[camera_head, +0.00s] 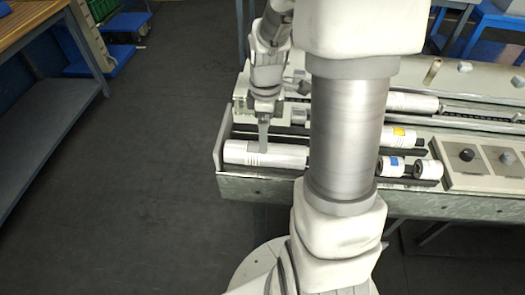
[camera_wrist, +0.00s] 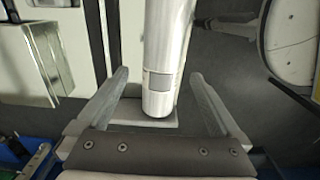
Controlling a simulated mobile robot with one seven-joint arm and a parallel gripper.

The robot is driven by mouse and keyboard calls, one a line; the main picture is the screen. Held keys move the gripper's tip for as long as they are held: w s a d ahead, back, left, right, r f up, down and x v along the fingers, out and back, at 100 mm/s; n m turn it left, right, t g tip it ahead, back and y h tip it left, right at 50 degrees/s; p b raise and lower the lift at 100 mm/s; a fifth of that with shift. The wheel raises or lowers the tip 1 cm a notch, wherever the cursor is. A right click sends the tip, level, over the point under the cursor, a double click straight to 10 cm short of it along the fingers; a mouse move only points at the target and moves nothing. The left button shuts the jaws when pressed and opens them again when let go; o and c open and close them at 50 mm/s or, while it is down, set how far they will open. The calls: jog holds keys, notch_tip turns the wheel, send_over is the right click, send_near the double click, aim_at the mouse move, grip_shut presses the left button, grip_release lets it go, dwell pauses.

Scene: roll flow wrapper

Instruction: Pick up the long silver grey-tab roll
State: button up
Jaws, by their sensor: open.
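The long silver grey-tab roll (camera_head: 272,155) lies in a tray at the left front of the machine in the head view. In the wrist view the roll (camera_wrist: 166,45) runs up from the centre, with its grey tab (camera_wrist: 158,83) near its lower end. My gripper (camera_head: 264,148) is over the roll, pointing down. In the wrist view my gripper (camera_wrist: 160,76) is open, with one finger on each side of the roll and a gap on both sides. How deep the fingertips reach beside the roll is hard to tell.
A yellow-tab roll (camera_head: 400,136) and a short blue-tab roll (camera_head: 391,166) lie farther right on the machine, partly behind my arm. Another white roll (camera_head: 412,102) lies on the back row. The tray's left end wall (camera_head: 221,146) stands close to the roll. Floor left of the machine is clear.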

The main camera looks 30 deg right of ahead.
jog(key=f, duration=0.3)
jog(key=f+b, duration=0.1)
jog(key=f, duration=0.3)
jog(key=shift+s+f, duration=0.2)
jog(key=shift+f, duration=0.05)
jog(key=shift+r, duration=0.1)
grip_shut()
